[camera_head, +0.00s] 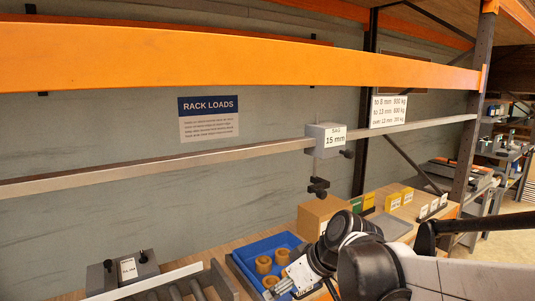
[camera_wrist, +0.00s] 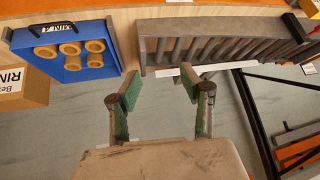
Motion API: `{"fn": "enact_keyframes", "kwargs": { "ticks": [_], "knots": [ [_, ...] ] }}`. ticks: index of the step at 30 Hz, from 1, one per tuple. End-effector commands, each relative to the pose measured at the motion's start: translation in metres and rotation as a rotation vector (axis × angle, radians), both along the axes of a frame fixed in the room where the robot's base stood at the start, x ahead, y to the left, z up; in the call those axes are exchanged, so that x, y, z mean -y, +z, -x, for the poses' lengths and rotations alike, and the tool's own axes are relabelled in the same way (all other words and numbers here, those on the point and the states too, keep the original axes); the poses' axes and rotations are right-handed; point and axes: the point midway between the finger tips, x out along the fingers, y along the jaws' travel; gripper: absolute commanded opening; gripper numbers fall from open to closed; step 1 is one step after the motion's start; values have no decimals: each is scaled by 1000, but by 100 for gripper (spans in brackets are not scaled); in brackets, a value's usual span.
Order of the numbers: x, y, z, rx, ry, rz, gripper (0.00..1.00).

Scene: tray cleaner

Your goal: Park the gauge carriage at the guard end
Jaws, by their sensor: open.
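The gauge carriage (camera_head: 325,140) is a grey block labelled "SAG 15 mm". It sits on a long grey rail (camera_head: 220,156) below the orange beam, right of the rail's middle. A dark knob (camera_head: 347,153) sticks out at its right side, and a stem with a dark foot (camera_head: 318,187) hangs below it. The rail's right end meets a dark upright (camera_head: 470,150). I cannot tell which end is the guard end. My gripper (camera_wrist: 160,85) is open and empty in the wrist view, away from the carriage, which is outside that view.
A cardboard box (camera_head: 312,215) and small yellow boxes stand right of the tray. The orange beam (camera_head: 230,58) runs above the rail.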

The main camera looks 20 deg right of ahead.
Motion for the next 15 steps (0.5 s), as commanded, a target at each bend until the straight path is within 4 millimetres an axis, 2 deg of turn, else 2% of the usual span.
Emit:
{"fn": "enact_keyframes", "kwargs": {
  "ticks": [3, 5, 8, 11, 15],
  "knots": [
    [23, 12, -16, 54, 47, -22, 41],
    [37, 18, -19, 87, 39, -46, 41],
    [62, 38, -30, 175, 29, -81, 41],
    [95, 66, -40, 282, 11, -106, 41],
    [154, 113, -47, 465, -29, -116, 41]
  ]
}}
